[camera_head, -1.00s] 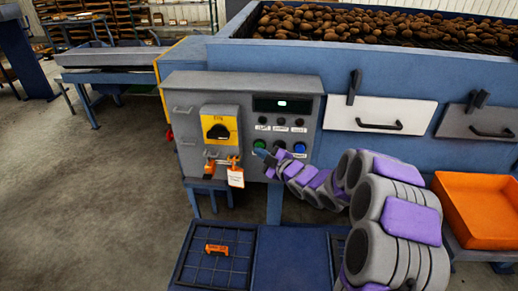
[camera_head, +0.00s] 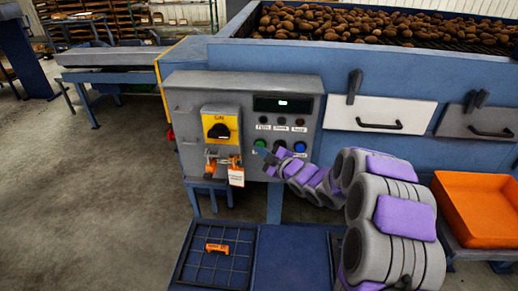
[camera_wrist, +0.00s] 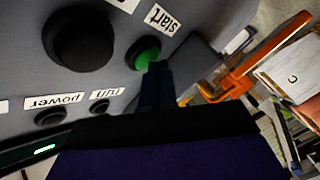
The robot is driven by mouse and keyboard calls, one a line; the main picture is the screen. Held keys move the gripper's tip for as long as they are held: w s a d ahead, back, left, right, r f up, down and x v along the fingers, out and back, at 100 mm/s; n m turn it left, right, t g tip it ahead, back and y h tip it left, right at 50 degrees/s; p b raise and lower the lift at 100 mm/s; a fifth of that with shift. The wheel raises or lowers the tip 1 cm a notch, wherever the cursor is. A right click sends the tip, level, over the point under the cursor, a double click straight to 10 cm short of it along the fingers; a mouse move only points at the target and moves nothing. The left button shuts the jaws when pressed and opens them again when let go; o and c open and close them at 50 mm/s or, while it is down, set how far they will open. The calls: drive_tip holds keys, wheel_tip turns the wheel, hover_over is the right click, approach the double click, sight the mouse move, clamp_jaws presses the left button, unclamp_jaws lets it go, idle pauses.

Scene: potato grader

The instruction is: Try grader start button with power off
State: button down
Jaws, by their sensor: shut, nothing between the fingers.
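The grey control panel (camera_head: 180,100) stands at the front of the grader. The green start button (camera_wrist: 146,52) sits beside its "start" label in the wrist view. My gripper (camera_wrist: 154,72) is shut and empty, with its dark tip at the button's edge, overlapping it in view; I cannot tell whether it presses.
A large black knob (camera_wrist: 78,40) is close beside the start button. A blue button (camera_head: 300,147) is to the right. An orange bin (camera_head: 478,205) stands at the right. An orange clip (camera_head: 217,248) lies on a mesh tray. Potatoes (camera_head: 385,22) fill the hopper.

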drive_tip(key=shift+d+r, duration=0.1)
drive_tip(key=shift+r, duration=0.1)
drive_tip(key=shift+s+f+b, duration=0.15)
drive_tip(key=shift+s+b, duration=1.65)
drive_tip(key=shift+s, duration=1.15)
